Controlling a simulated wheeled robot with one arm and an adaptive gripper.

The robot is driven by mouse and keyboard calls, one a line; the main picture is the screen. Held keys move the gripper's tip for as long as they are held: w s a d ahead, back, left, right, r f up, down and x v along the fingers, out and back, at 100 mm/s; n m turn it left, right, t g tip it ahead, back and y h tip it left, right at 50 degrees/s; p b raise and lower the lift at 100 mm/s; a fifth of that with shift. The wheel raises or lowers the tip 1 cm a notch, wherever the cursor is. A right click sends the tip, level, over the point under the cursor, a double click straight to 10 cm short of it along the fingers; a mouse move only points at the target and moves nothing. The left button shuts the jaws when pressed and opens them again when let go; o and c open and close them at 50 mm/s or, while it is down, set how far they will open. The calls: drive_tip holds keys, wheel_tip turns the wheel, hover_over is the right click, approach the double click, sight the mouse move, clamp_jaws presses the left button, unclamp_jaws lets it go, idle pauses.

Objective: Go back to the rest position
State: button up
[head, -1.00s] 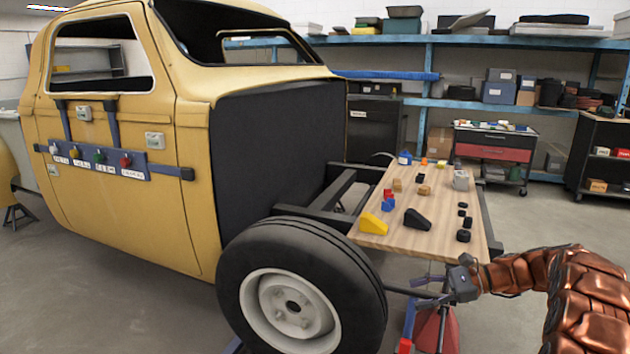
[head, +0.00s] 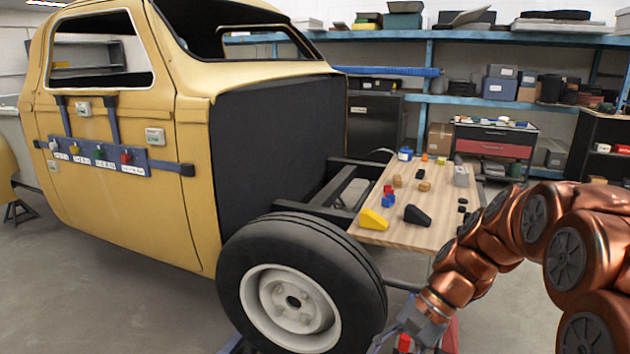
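My gripper (head: 398,338) is low in the head view, right of the front wheel and below the board's near edge. Its fingers are small and partly cut off by the bottom edge, so I cannot tell whether it is open or shut. My copper-coloured arm comes in from the right side and bends down to it. The arm covers the right front part of the wooden board (head: 400,233).
The board carries a yellow wedge (head: 373,219), a black wedge (head: 417,215), blue and red blocks (head: 388,199) and small pieces. The tyre (head: 300,290) of the yellow car body (head: 180,180) stands close left of my gripper. Grey floor (head: 120,310) is clear at left.

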drive_tip(key=s+d+f+n+h, duration=0.1)
drive_tip(key=s+d+n+h, duration=0.25)
drive_tip(key=s, duration=0.75)
drive_tip(key=s+d+f+n+h, duration=0.2)
drive_tip(key=s+d+n+h, duration=0.15)
drive_tip(key=s, duration=0.75)
wheel_tip(320, 180, up, 16)
drive_tip(key=w+a+t+p, duration=0.1)
drive_tip(key=p, duration=1.3)
drive_tip(key=shift+n+p, duration=0.4)
drive_tip(key=shift+w+f, duration=0.1)
drive_tip(key=shift+c, duration=0.3)
